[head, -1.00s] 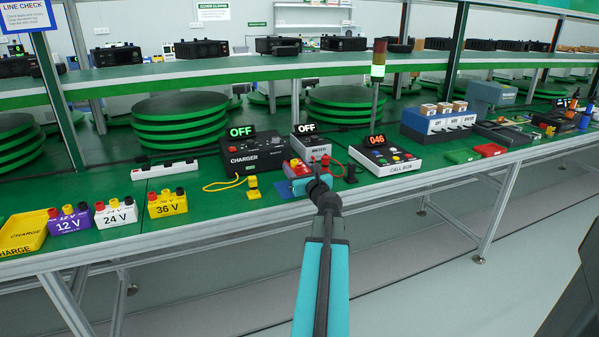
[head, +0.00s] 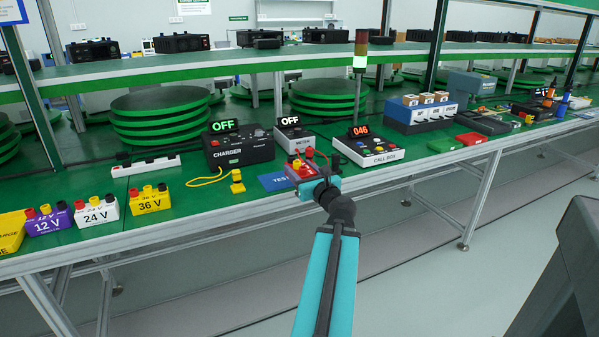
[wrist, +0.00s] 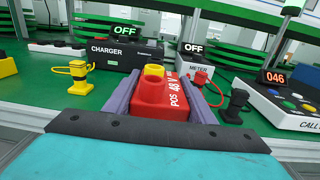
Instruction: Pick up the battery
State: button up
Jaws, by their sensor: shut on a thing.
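A red battery (wrist: 163,98) marked 48 V, with a yellow terminal on top, sits between my gripper's two fingers (wrist: 160,88) in the wrist view. The fingers are shut on its sides. In the head view the battery (head: 301,170) shows just beyond my gripper (head: 314,188), in front of the meter (head: 294,138). It is to the right of the blue TEST mat (head: 274,182), whose left part is bare. How high the battery is above the bench is hard to tell. The gripper hides part of it.
The charger (head: 240,150) and meter stand behind, both reading OFF. A yellow plug (wrist: 79,78) is left of the battery and a black plug (wrist: 237,105) is right. The call box (head: 378,153) stands further right. Purple 12 V (head: 47,222), white 24 V (head: 97,213) and yellow 36 V (head: 150,202) batteries stand left.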

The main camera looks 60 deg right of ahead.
aim_at(309, 173)
jog(key=shift+b+v, duration=1.1)
jog(key=shift+b, duration=3.15)
jog(key=shift+s+d+b, duration=0.15)
jog(key=shift+s+b, duration=0.15)
jog(key=shift+b, duration=0.1)
jog(key=s+b, duration=0.1)
jog(key=b, duration=0.1)
jog(key=s+a+b, duration=0.1)
jog(key=b, duration=0.2)
jog(key=shift+a+r, duration=0.1)
jog(key=shift+r, duration=0.2)
jog(key=shift+s+r, duration=0.1)
jog(key=shift+r, duration=0.1)
